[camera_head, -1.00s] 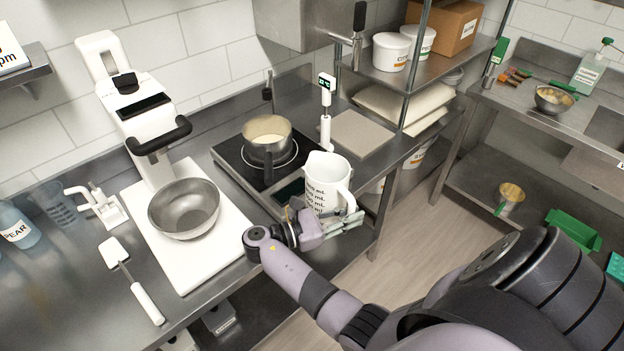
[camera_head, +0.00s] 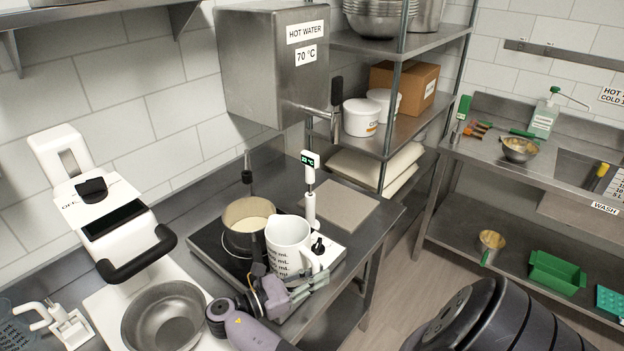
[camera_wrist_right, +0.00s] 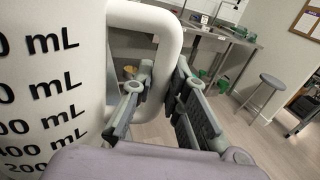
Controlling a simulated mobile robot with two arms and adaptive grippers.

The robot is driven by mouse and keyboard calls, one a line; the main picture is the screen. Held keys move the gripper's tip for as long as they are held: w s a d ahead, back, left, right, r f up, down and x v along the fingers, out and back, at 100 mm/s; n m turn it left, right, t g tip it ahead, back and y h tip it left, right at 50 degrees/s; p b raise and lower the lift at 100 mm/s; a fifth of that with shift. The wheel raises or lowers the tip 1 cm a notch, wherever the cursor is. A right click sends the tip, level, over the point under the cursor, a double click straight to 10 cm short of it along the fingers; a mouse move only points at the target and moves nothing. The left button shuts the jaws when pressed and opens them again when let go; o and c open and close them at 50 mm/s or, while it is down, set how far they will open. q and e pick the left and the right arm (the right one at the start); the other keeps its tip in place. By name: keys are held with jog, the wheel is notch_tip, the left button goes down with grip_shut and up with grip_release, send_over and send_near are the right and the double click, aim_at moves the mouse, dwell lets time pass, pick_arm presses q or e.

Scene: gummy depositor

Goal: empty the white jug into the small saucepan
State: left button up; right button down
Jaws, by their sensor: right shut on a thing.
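The white jug (camera_head: 285,243), with black mL markings, is upright or nearly so, just right of the small saucepan (camera_head: 238,242) in the head view. It overlaps the pan's right edge; I cannot tell whether it is above the rim. The saucepan stands on the black hob and holds something pale. My right gripper (camera_head: 305,286) is shut on the jug's handle. In the right wrist view, the fingers (camera_wrist_right: 160,98) are at the handle (camera_wrist_right: 150,18), with the jug's wall (camera_wrist_right: 45,70) at left. The jug's inside is mostly hidden. My left gripper is not in view.
A thermometer probe (camera_head: 311,205) stands upright behind the jug. The hob (camera_head: 206,240) has a grey board (camera_head: 343,205) to its right. A hot water box (camera_head: 270,65) hangs above.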

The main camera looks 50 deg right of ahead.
aim_at(303, 250)
jog(key=shift+w+r, duration=0.1)
jog(key=shift+r, duration=0.45)
jog(key=shift+w+r+n+p, duration=0.3)
jog(key=shift+w+n+p, duration=0.1)
jog(key=shift+n+p, duration=0.1)
jog(key=shift+w+d+r+n, duration=0.1)
jog(key=shift+w+r+n, duration=0.1)
jog(key=shift+r+n, duration=0.3)
jog(key=shift+w+r+p, duration=0.25)
jog(key=shift+r+p, duration=0.1)
jog(key=shift+r, duration=0.05)
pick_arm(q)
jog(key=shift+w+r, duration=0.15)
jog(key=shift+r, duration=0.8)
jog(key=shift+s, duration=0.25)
pick_arm(e)
jog(key=shift+w+r+n+h+p, duration=0.3)
jog(key=shift+w+r+n+p, duration=0.15)
jog(key=shift+r+n, duration=0.15)
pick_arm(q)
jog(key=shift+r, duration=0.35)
pick_arm(e)
jog(key=shift+w+d+r+n, duration=0.1)
jog(key=shift+w+r+n, duration=0.4)
jog(key=shift+w, duration=0.05)
